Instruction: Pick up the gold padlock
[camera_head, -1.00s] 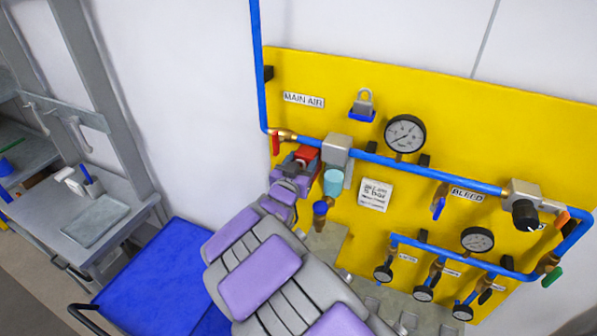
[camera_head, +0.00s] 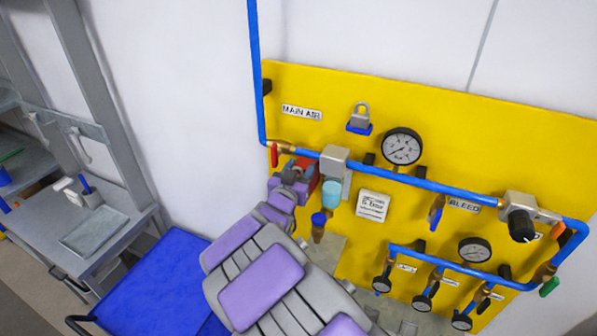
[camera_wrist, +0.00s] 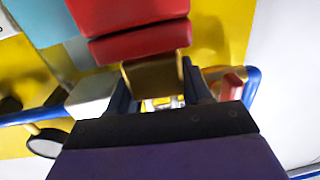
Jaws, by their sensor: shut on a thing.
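My gripper (camera_wrist: 157,88) has its two dark fingers on either side of a gold-brown block, which looks like the gold padlock (camera_wrist: 155,76), and is shut on it. A red block (camera_wrist: 130,22) sits directly above the gold block in the wrist view. I cannot tell whether the two are joined. In the head view my gripper (camera_head: 292,180) is at the left of the yellow board, just below the blue pipe. The padlock is hidden there behind my gripper, and a bit of red shows beside it.
The yellow board (camera_head: 420,120) carries blue pipes (camera_head: 400,176), gauges (camera_head: 402,147) and valves. A grey padlock (camera_head: 360,118) with a blue base hangs above the pipe. A red valve handle (camera_head: 274,155) is close to my gripper. A blue cart top (camera_head: 160,285) and grey bench (camera_head: 95,232) stand left.

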